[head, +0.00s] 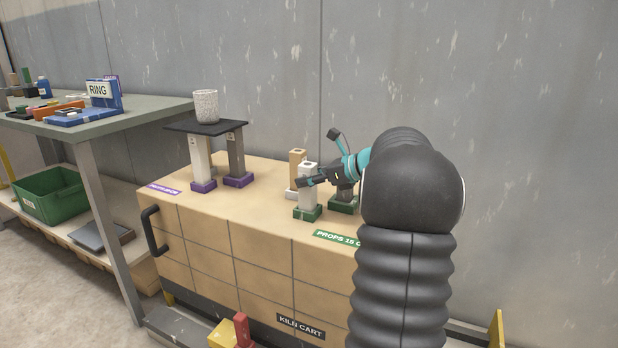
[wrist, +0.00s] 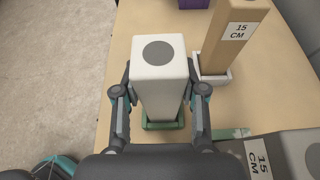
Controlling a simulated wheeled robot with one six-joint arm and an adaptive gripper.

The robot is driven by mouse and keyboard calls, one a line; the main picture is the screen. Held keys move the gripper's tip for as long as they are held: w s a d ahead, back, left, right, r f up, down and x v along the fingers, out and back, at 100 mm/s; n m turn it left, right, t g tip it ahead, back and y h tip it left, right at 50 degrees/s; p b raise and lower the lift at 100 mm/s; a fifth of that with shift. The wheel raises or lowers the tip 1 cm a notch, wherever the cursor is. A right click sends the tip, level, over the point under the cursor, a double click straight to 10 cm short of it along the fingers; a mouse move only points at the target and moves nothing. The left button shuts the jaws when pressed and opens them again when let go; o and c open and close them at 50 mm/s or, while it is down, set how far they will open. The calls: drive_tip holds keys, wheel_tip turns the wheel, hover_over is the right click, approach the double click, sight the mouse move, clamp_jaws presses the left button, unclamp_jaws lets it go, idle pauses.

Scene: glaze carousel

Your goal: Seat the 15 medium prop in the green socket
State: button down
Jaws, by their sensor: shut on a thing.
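My gripper (head: 311,181) is shut on a white prop (head: 308,172) with a dark round spot on top; the wrist view shows a finger on each side of this white prop (wrist: 160,70). The prop is upright at a green socket (head: 307,214), its foot within the rim of that green socket (wrist: 160,125); I cannot tell whether it is fully down. A tan prop (wrist: 236,32) labelled 15 CM stands in a white holder (wrist: 215,76) behind. A dark grey prop (wrist: 296,152), also labelled 15 CM, stands in another green socket (head: 343,206).
On the kiln cart (head: 258,235), purple sockets (head: 203,186) hold a white and a dark prop under a black shelf (head: 190,127) with a speckled cup (head: 206,106). A green-topped table (head: 150,112) stands left.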

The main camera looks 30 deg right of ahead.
drive_tip(key=shift+f, duration=0.1)
drive_tip(key=c, duration=0.6)
unclamp_jaws()
drive_tip(key=v, duration=1.2)
